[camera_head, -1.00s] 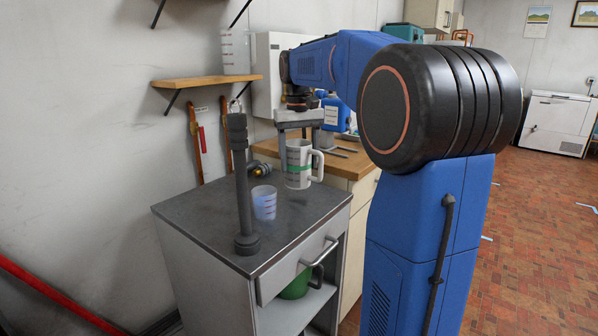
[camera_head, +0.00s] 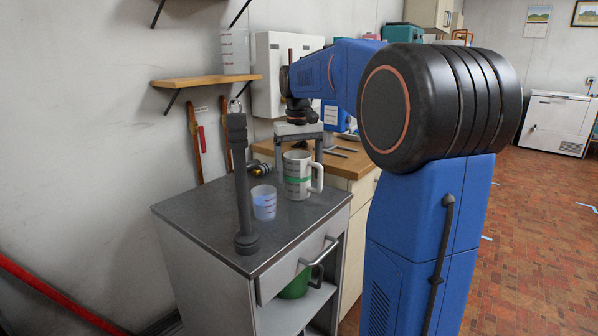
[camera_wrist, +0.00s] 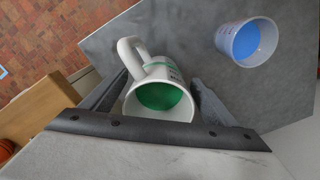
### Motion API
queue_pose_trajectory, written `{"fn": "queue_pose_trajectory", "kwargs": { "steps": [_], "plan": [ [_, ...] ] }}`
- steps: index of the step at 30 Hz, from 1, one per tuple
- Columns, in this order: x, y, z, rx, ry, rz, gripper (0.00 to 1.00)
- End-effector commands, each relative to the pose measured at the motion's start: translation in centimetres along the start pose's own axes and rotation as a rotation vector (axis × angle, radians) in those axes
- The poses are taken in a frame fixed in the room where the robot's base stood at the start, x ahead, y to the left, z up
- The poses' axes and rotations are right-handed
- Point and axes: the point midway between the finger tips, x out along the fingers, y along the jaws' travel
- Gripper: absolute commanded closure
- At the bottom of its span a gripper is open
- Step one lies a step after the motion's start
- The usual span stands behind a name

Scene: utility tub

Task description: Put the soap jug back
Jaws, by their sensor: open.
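A white jug (camera_head: 297,188) with a green band and a side handle stands upright on the grey cabinet top (camera_head: 190,222), near its back right. In the wrist view the jug (camera_wrist: 160,112) has green contents, and its handle points up and left. I take it to be the soap jug. My gripper (camera_head: 298,160) is above it, pointing down, with a finger on either side of the jug's upper part. In the wrist view my gripper (camera_wrist: 160,88) is open, with the jug between the fingers. The jug's base is hidden there.
A translucent cup (camera_head: 263,203) with blue contents stands just left of the jug. A dark upright post (camera_head: 242,195) stands at the front left. A flashlight-like object (camera_head: 260,168) lies behind. A wooden counter (camera_head: 345,165) adjoins the back right.

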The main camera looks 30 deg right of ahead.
Motion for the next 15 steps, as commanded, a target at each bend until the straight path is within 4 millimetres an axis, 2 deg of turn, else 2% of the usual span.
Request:
{"fn": "queue_pose_trajectory", "kwargs": {
  "steps": [5,8,15],
  "plan": [
    [-0.6,0.0,0.0,0.0,0.001,0.0,0.19],
    [-1.8,0.0,-0.1,0.0,0.003,0.0,0.19],
    [-6.3,0.0,-0.1,0.0,0.003,0.0,0.19]
  ]
}}
